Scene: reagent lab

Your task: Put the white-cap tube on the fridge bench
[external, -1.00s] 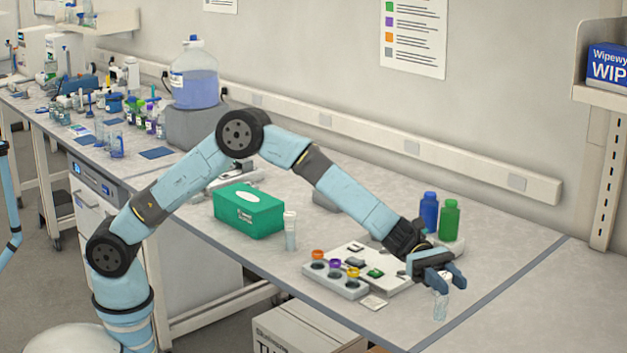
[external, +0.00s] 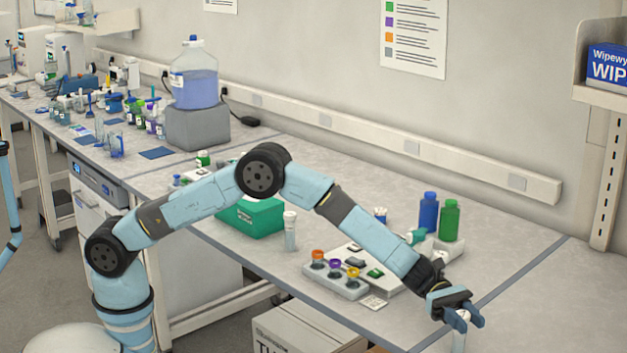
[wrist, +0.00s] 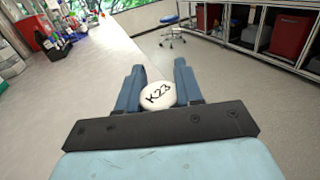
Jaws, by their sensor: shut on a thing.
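My gripper (external: 462,316) is shut on a tube with a round white cap (wrist: 158,94) marked K23. In the wrist view the cap sits between the two blue fingers (wrist: 159,72). In the external view the clear tube body (external: 459,341) hangs upright below the fingers, near the bench's front edge, and is cut off by the picture's bottom. Another white-capped tube (external: 290,232) stands on the bench beside the green box. I cannot tell which surface is the fridge bench.
The bench (external: 520,225) holds a green box (external: 255,218), a rack with orange, purple and yellow rings (external: 335,280), a blue bottle (external: 428,212) and a green bottle (external: 450,221). The wrist view shows open floor (wrist: 240,90), a stool (wrist: 170,30) and shelving (wrist: 270,35).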

